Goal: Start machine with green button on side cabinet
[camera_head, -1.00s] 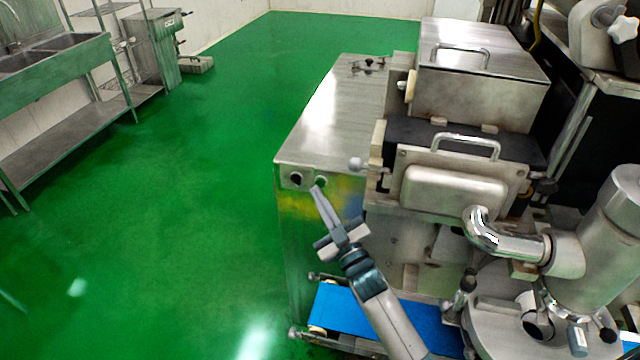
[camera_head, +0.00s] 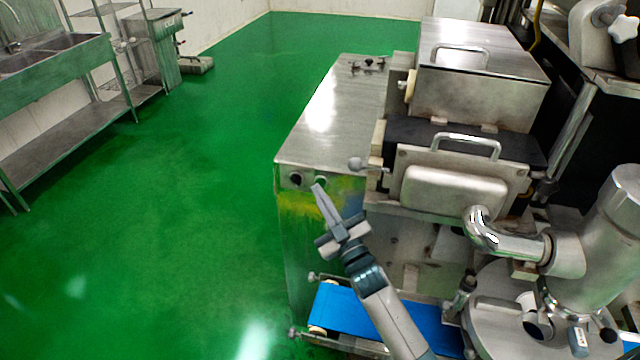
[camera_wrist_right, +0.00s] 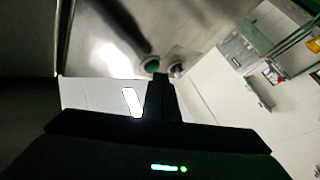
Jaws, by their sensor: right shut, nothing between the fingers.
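The side cabinet (camera_head: 283,225) is a steel box with a flat top at the left of the machine. On its front, near the top edge, sit a green button (camera_head: 321,180) and a dark button (camera_head: 296,179) to its left. My right gripper (camera_head: 316,187) is shut and empty, its fingertips in front of the panel and overlapping the green button's lower edge. I cannot tell whether they touch. In the wrist view the green button (camera_wrist_right: 152,65) shows just left of the finger tips (camera_wrist_right: 160,78), with the dark button (camera_wrist_right: 176,69) on the right. My left gripper is not in view.
The machine's steel housing (camera_head: 455,190) with handles stands right of the cabinet. A blue conveyor belt (camera_head: 345,309) lies low beneath my right arm. A steel sink bench (camera_head: 60,90) stands far left. The green floor (camera_head: 190,200) between is clear.

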